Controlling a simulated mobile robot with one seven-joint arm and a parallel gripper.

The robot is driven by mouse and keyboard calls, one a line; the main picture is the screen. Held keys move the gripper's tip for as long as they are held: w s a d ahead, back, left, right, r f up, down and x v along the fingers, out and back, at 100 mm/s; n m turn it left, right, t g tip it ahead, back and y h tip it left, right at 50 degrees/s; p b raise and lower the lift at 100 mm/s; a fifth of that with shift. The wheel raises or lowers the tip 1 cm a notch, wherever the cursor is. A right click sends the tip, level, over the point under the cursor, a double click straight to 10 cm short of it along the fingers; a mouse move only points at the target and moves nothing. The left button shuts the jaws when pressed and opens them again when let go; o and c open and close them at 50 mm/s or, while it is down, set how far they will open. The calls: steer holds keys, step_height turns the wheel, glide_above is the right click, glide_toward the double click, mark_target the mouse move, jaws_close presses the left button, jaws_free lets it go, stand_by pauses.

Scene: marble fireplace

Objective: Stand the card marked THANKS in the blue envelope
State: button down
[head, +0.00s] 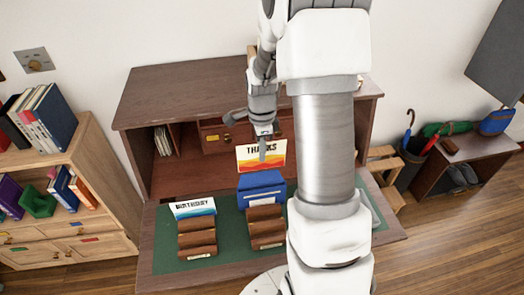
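The card marked THANKS (277,157), white with an orange and yellow wave design, is upright above the blue envelope. My gripper (263,148) is at the card's middle, one finger down its front face; the other finger is hidden behind it. It appears shut on the card. The blue envelope (262,189) stands in a brown wooden rack (266,225) on the desk. The card's lower edge is close to the envelope's top edge; I cannot tell whether it is inside the opening or just above or behind it.
A second brown rack (197,238) to the left holds a card marked BIRTHDAY (193,207). Both racks stand on the green mat (167,255) of the desk. The desk's hutch (185,95) rises behind. My arm hides the desk's right part.

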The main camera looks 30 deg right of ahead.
steer(key=b, duration=0.5)
glide_above(262, 181)
steer(key=s, duration=0.1)
steer(key=shift+s+a+f, duration=0.1)
steer(key=shift+a+f, duration=0.05)
steer(key=shift+f, duration=1.2)
steer(key=shift+s+a+f, duration=0.1)
steer(key=shift+a+f, duration=0.05)
steer(key=shift+f, duration=1.25)
steer(key=shift+a+f, duration=0.15)
steer(key=shift+f, duration=1.2)
steer(key=shift+f+b, duration=0.8)
steer(key=shift+f, duration=0.3)
steer(key=shift+f+b, duration=1.5)
steer(key=shift+f, duration=0.05)
steer(key=c, duration=1)
jaws_free()
